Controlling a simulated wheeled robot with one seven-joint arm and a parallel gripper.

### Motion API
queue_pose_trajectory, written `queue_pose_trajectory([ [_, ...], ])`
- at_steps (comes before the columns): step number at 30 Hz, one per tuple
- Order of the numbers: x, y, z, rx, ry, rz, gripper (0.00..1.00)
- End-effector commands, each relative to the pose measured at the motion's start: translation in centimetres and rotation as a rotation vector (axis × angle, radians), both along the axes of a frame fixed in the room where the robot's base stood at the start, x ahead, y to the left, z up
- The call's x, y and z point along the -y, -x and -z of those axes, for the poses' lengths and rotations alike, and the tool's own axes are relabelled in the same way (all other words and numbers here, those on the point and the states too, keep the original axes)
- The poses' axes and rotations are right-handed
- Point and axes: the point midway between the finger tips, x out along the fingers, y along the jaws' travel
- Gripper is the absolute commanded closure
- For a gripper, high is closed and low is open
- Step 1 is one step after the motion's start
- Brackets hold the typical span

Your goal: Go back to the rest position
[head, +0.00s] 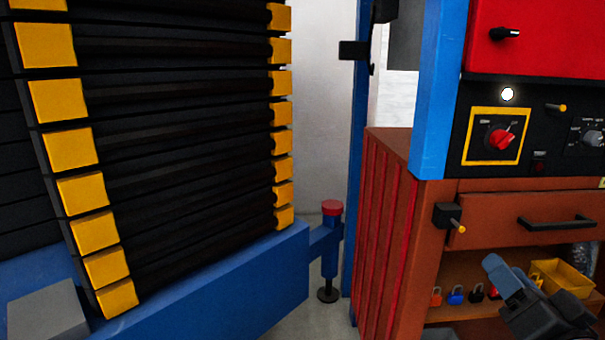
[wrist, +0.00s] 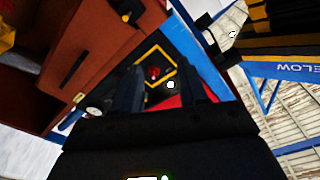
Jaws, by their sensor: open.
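My gripper (wrist: 168,84) shows in the wrist view as two dark fingers spread apart, with nothing between them. Beyond the fingers is the control panel, tilted in this view, with its red rotary knob (wrist: 153,72) in a yellow frame. In the head view the red knob (head: 502,140) sits in its yellow frame on the black panel (head: 475,100), below a lit white lamp (head: 507,94).
The brown cabinet (head: 388,220) has a drawer with a black handle (head: 555,223). Several small padlocks and a yellow bin (head: 562,278) are on the shelf below. A black stack with yellow end blocks (head: 75,150) on a blue base (head: 215,300) fills the left. A blue post stands between.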

Motion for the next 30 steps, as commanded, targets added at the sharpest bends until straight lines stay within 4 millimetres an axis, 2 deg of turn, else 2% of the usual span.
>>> queue_pose_trajectory([
  [1, -0.9, 1.5, 1.9, -0.025, 0.001, 0.004, 0.57],
  [6, -3.0, 6.7, 6.5, -0.08, 0.039, 0.029, 0.57],
  [12, -5.0, 13.4, 10.5, -0.15, 0.107, 0.042, 0.57],
  [15, -5.9, 17.0, 11.8, -0.183, 0.153, 0.041, 0.57],
  [22, -7.2, 25.2, 13.5, -0.258, 0.275, 0.015, 0.57],
  [30, -7.9, 33.9, 13.0, -0.325, 0.439, -0.055, 0.57],
])
